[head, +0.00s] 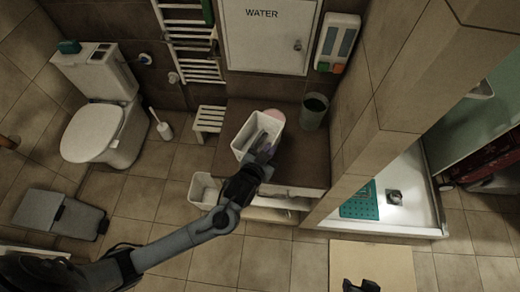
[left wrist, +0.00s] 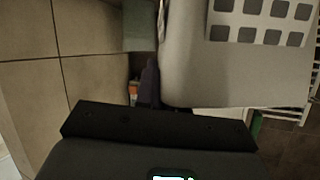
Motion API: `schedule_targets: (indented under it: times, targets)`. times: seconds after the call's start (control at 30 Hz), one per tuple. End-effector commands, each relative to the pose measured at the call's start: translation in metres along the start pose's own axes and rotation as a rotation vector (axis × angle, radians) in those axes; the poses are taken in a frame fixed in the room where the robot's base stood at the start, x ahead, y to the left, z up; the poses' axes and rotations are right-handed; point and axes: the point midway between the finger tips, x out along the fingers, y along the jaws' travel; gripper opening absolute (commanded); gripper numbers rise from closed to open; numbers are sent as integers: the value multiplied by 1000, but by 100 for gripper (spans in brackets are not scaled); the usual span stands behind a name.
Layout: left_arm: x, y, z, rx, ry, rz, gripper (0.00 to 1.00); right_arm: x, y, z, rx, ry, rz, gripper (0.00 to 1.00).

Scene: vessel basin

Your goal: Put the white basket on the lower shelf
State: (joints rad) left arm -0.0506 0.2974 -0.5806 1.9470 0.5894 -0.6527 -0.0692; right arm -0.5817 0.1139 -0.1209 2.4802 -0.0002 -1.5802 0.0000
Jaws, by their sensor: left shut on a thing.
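The white basket (head: 243,140) is an open-topped, long box over the brown bench top (head: 292,168) in the head view. I cannot tell whether it touches the top. My left gripper (head: 262,154) is at its near right side, shut on its wall. In the left wrist view the basket (left wrist: 190,65) fills the upper right, with rows of square holes. The lower shelf (head: 267,214) shows as a pale board under the bench top, partly hidden by my left arm. My right gripper (head: 361,286) is partly seen at the bottom edge; its jaws are unclear.
Another white container (head: 203,189) stands at the shelf's left end. A dark bin (head: 314,111) and a pale pinkish round thing (head: 274,115) are behind the basket. A slatted stool (head: 208,121) stands left of the bench. A tiled wall (head: 372,120) bounds the right.

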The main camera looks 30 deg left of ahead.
Motion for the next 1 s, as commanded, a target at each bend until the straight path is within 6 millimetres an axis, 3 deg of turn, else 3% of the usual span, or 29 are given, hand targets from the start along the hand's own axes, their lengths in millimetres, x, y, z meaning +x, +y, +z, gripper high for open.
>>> schedule_targets:
  times: [0.1, 0.3, 0.47, 0.8, 1.0]
  targets:
    - [12, -20, 12, 4, 0, -2, 0, -2, 0, -1, 0, 0, 0, 43]
    - [25, -38, 24, 1, 1, 0, 0, -4, 1, -1, -4, 0, 4, 43]
    - [28, -41, 28, -2, 1, 1, 0, -4, 3, -1, -9, 0, 8, 43]
    - [41, -35, 61, -1, 0, 1, 0, -7, 3, -2, -8, 0, 8, 43]
    - [42, -35, 63, -2, 2, 1, 0, -7, 2, -3, -5, 1, 6, 43]
